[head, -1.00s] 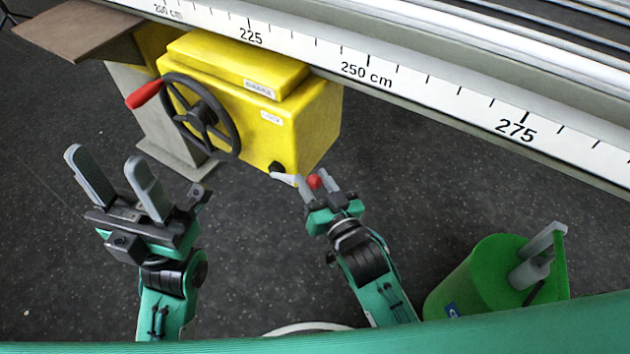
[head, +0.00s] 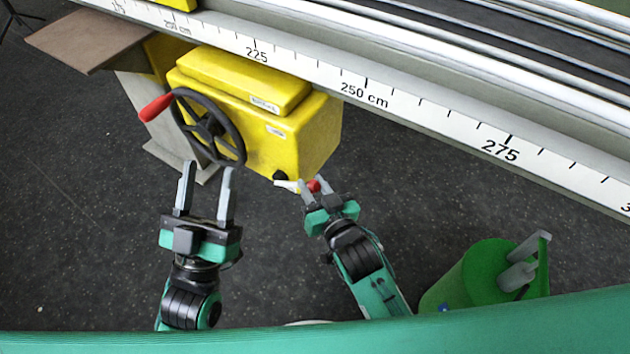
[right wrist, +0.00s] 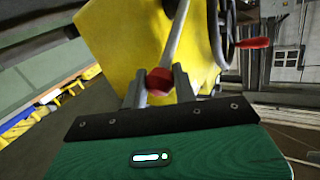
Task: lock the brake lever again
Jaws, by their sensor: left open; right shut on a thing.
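The brake lever (head: 288,184) is a light metal rod with a red knob (head: 313,186), coming from a black pivot at the lower front of the yellow box (head: 312,130). My right gripper (head: 312,188) is shut on the red knob; in the right wrist view the knob (right wrist: 159,82) sits between the two fingers and the rod (right wrist: 178,35) runs up to the yellow box. My left gripper (head: 206,178) is open and empty, just below the black handwheel (head: 208,128) in the head view, its fingers pointing up toward it.
The handwheel has a red handle (head: 156,108). A long rail with a centimetre scale (head: 365,88) runs behind the box. A green cylindrical container (head: 470,280) with a grey part stands at the lower right. A brown board (head: 85,40) juts out at upper left.

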